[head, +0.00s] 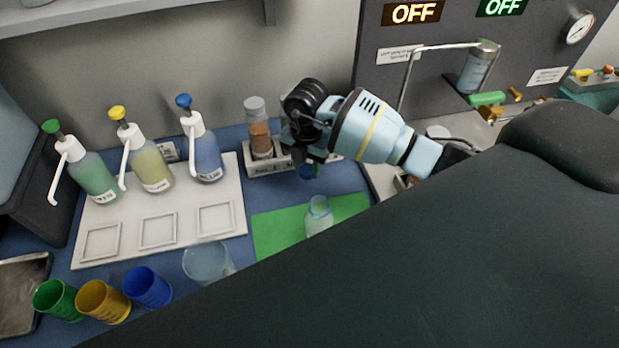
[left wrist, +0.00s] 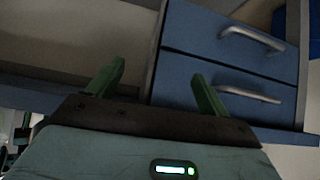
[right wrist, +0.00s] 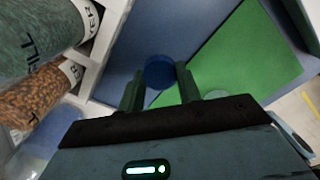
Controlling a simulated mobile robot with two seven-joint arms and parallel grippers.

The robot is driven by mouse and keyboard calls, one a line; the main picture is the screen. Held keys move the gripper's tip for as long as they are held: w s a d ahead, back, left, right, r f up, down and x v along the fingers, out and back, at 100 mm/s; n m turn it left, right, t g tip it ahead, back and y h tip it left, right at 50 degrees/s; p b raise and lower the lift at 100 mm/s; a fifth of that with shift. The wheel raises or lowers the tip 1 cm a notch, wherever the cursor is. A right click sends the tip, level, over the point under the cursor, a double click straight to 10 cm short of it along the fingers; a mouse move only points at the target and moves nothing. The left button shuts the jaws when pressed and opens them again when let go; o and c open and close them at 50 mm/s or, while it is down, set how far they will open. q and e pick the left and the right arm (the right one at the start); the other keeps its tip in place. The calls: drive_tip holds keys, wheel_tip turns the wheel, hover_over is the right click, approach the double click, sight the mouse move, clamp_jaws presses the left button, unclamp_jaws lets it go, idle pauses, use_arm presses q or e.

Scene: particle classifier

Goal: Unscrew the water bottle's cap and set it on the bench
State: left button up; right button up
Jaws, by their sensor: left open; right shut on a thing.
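The clear water bottle (head: 319,217) stands upright on the green mat (head: 270,232), its neck bare. My right gripper (head: 309,160) is above and behind the bottle, apart from it. It is shut on the blue cap (head: 307,172), which also shows between its fingertips in the right wrist view (right wrist: 160,72). The cap is over the blue bench (right wrist: 125,45), beside the green mat; I cannot tell whether it touches the bench. My left gripper (left wrist: 155,82) is open and empty, in front of blue drawers (left wrist: 225,60), and out of the head view.
A rack (head: 262,168) with jars of particles stands close to the right gripper. Several pump bottles stand on a white tray (head: 140,240) at left. A clear beaker (head: 208,262) and green, yellow and blue cups (head: 148,286) are in front. My dark body hides the lower right.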

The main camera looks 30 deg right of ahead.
sight(307, 187)
drive_tip(key=shift+f, duration=2.75)
drive_tip(key=shift+f, duration=0.2)
drive_tip(key=o, duration=1.1)
drive_tip(key=shift+r, duration=0.15)
wheel_tip(307, 187, up, 12)
drive_tip(key=shift+r, duration=0.1)
